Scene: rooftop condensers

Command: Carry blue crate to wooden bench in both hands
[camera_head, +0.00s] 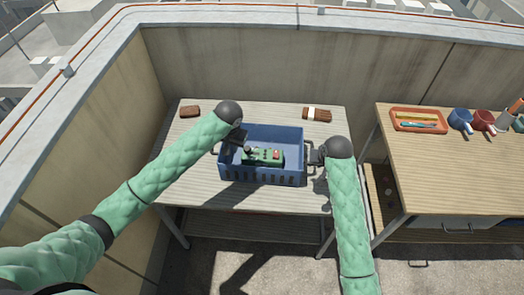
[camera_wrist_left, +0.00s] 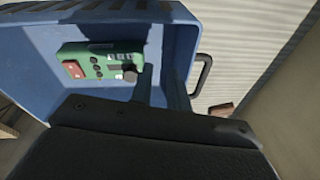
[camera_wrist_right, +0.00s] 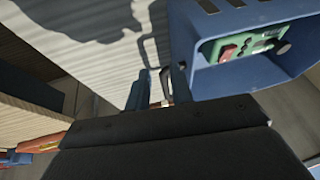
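The blue crate (camera_head: 262,175) sits on a pale slatted table (camera_head: 190,185) and holds a green device (camera_head: 262,156) with red and dark knobs. My left gripper (camera_head: 240,140) is over the crate's left end, towards the back corner. In the left wrist view its fingers (camera_wrist_left: 162,88) are apart at the crate wall, and the dark left handle (camera_wrist_left: 203,75) is beside them, not held. My right gripper (camera_head: 315,155) is at the crate's right handle. In the right wrist view its fingers (camera_wrist_right: 149,90) are apart close to that handle (camera_wrist_right: 166,85); the exact contact is unclear.
A brown block (camera_head: 190,111) and a banded brown block (camera_head: 316,114) lie at the table's back. A wood-topped bench (camera_head: 440,170) stands to the right, its front mostly clear, with an orange tray (camera_head: 418,121) and mugs (camera_head: 461,120) at the back. A parapet wall runs behind.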

